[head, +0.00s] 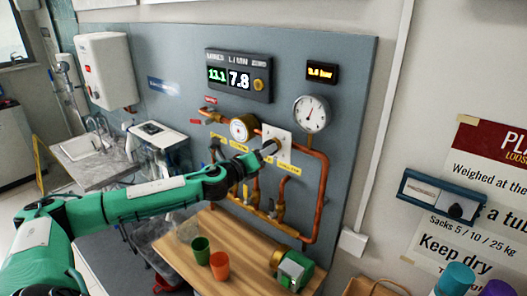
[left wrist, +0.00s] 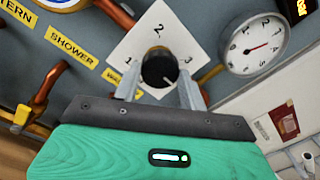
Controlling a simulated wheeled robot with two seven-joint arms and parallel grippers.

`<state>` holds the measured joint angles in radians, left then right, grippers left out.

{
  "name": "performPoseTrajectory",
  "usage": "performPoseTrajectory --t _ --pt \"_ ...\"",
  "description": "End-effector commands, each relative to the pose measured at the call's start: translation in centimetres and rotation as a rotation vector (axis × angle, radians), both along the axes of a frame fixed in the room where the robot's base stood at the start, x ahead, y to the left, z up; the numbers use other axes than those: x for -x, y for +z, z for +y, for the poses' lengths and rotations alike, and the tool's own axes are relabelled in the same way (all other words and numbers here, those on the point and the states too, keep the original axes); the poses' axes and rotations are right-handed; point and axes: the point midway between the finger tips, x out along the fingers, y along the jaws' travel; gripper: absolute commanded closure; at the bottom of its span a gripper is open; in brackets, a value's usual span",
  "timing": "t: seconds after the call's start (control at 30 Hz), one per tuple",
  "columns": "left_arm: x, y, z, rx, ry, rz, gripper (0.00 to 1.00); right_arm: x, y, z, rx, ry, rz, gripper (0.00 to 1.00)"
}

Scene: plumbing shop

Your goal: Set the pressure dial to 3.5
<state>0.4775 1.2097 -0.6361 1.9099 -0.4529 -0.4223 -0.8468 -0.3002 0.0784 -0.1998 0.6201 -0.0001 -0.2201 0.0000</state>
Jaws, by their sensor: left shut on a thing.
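The pressure dial is a black round knob (left wrist: 158,68) on a white square plate (left wrist: 140,40) marked 1, 2 and 3. In the head view the plate (head: 284,150) sits on the grey-blue wall panel beside copper pipes. My left gripper (left wrist: 160,84) is shut on the knob, with a finger on either side. In the head view my left gripper (head: 269,147) reaches the plate and hides most of the knob. My right gripper is not in view.
A round pressure gauge (head: 311,114) hangs right of the plate, under an amber display (head: 321,72). A larger display (head: 239,76) shows 11.1 and 7.8. Copper pipes (head: 319,190) surround the plate. A wooden bench (head: 190,268) below holds green and orange cups.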

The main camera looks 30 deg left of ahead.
Motion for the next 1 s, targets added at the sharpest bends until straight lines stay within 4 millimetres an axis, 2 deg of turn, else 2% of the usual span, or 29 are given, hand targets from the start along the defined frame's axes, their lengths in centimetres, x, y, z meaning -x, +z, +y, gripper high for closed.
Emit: performPoseTrajectory --t 0.43,0.47,0.53,0.57,0.87,1.0 --pt "0.05 -0.3 -0.1 -0.009 -0.002 0.005 0.81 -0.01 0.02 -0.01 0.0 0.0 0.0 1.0" --pt "0.05 -0.31 -0.09 -0.009 -0.002 0.005 0.52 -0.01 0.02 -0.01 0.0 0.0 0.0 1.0" --pt "0.04 -0.29 -0.09 -0.008 -0.002 0.004 0.38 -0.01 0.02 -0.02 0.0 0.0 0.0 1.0" --pt "0.04 -0.27 -0.07 -0.009 -0.002 0.004 0.36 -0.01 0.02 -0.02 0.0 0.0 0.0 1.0" --pt "0.12 -0.18 0.01 -0.008 0.0 0.001 0.36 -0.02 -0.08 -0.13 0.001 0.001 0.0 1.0" --pt "0.97 -0.49 0.23 -0.009 0.002 0.002 0.36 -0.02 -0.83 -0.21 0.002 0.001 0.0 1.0"
